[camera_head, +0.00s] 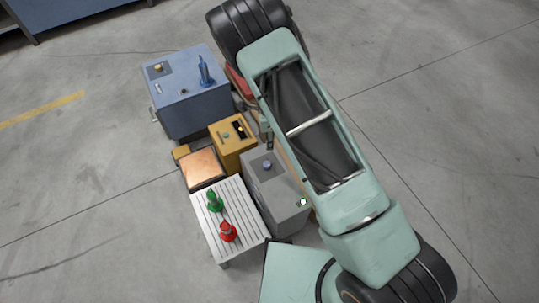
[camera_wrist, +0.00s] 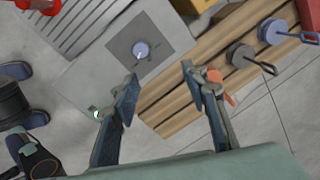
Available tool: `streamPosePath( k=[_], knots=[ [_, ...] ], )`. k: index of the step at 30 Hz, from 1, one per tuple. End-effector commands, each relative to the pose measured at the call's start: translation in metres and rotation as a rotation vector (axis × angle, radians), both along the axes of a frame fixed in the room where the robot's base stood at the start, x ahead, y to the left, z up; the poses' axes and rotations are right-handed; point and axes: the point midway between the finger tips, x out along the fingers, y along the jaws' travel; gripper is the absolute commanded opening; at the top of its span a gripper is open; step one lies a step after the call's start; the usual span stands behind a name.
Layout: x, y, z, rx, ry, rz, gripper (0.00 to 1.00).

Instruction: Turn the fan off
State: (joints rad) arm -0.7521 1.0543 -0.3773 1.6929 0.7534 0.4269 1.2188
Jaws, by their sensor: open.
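No fan is recognisable in either view. A grey box (camera_head: 281,196) has a round blue-grey knob (camera_head: 267,165) on a dark plate and a small green light (camera_head: 303,202) near its front corner. In the wrist view the knob (camera_wrist: 140,50) sits on its dark plate (camera_wrist: 165,39), and the green light (camera_wrist: 97,114) shows near the left finger. My gripper (camera_wrist: 160,79) is open and empty. The knob shows just beyond the left fingertip; I cannot tell the height gap. In the head view my arm hides most of the gripper.
A yellow box (camera_head: 230,153), a blue box (camera_head: 196,108) and a slatted white table (camera_head: 243,233) with green (camera_head: 215,200) and red (camera_head: 228,231) cone-shaped things stand close by. A wooden slatted surface (camera_wrist: 185,84) bears grey discs with handles (camera_wrist: 240,55). An orange thing (camera_wrist: 229,88) shows behind my right finger.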

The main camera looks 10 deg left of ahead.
Motion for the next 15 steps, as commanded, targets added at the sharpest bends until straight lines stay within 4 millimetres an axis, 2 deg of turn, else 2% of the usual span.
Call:
streamPosePath(
  k=[1,5,11,15],
  knots=[
    [-0.013,0.001,-0.017,-0.006,0.024,-0.017,0.41],
    [-0.031,0.003,-0.038,-0.009,0.053,-0.044,0.41],
    [-0.032,0.002,-0.065,-0.01,0.058,-0.05,0.41],
    [-0.031,0.002,-0.093,-0.011,0.059,-0.05,0.41]
  ],
)
